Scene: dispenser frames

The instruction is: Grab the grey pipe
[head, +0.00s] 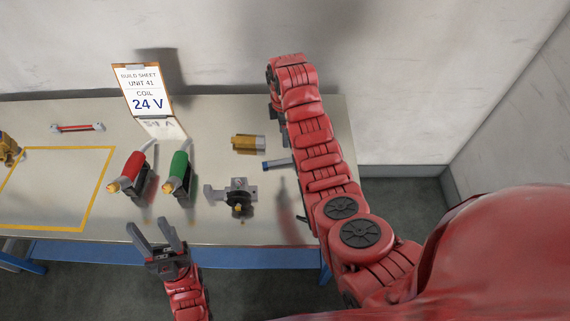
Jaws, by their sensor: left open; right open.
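I cannot make out a plain grey pipe for certain. A grey bar with a blue end (276,164) lies on the table beside my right arm, which may hide part of it. A grey metal bracket-like part (237,190) with a dark round piece lies nearer the front edge. My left gripper (150,228) is open and empty at the table's front edge, below the red and green tools and apart from the bar and the bracket. My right arm reaches up across the table's right end. I cannot make out its jaws.
A red-handled tool (132,166) and a green-handled tool (179,169) stand left of the bracket. A brass cylinder (246,143) lies behind it. A sign reading 24 V (146,102) stands at the back.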

